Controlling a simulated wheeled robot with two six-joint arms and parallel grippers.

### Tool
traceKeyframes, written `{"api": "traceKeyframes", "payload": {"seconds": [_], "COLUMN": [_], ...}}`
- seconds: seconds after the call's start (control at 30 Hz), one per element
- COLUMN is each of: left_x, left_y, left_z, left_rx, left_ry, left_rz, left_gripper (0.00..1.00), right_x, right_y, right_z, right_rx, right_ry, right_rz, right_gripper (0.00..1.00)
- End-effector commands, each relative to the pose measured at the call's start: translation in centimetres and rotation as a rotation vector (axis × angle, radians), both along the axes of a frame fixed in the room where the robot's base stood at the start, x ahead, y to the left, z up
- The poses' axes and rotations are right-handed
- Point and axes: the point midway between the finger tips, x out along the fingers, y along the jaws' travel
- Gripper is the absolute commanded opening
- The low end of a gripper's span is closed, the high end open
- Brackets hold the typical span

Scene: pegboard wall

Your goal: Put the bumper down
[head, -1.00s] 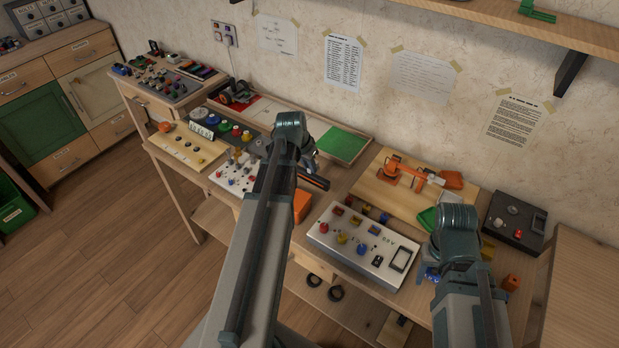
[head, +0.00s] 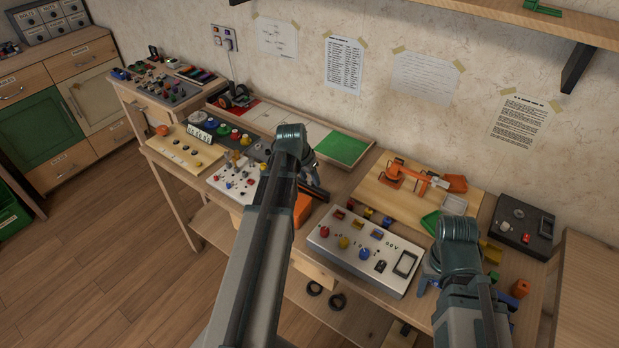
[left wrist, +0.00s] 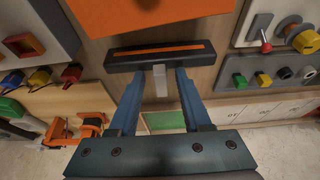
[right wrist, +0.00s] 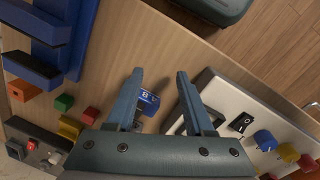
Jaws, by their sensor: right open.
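The bumper (left wrist: 160,55) appears to be the dark bar with an orange stripe and a pale stub. In the left wrist view it lies crosswise at the fingertips of my left gripper (left wrist: 162,76). The stub sits between the two fingers, with a visible gap on each side, so the gripper looks open around it. Whether the bar rests fully on the table cannot be told. In the head view the bumper (head: 316,191) shows partly behind my left arm. My right gripper (right wrist: 160,75) is open and empty above the table, over a small blue labelled piece (right wrist: 148,100).
An orange bin (left wrist: 150,14) stands close beside the bumper. A white control panel (head: 335,256) lies between my arms. An orange robot-arm model (head: 410,174) is on a wooden board behind it. A green mat (head: 343,148) lies near the wall. A blue stand (right wrist: 70,40) is beside my right gripper.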

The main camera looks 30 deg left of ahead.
Motion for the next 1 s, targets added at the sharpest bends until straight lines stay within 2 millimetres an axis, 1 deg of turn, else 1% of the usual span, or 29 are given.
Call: {"api": "traceKeyframes", "payload": {"seconds": [0.27,0.47,0.67,1.0], "left_x": [0.0,-0.1,-0.8,-2.6], "left_y": [0.0,0.0,0.0,0.2], "left_z": [0.0,0.7,2.7,7.8], "left_rx": [0.0,0.0,0.0,0.0], "left_ry": [0.0,0.0,0.0,0.0], "left_rz": [0.0,0.0,0.0,0.0], "left_gripper": [0.49,0.49,0.49,0.49], "right_x": [0.0,0.0,0.0,0.0], "right_y": [0.0,0.0,0.0,0.0], "right_z": [0.0,0.7,2.7,7.8], "right_rx": [0.0,0.0,0.0,0.0], "right_ry": [0.0,0.0,0.0,0.0], "right_rz": [0.0,0.0,0.0,0.0], "right_gripper": [0.53,0.53,0.53,0.53]}}
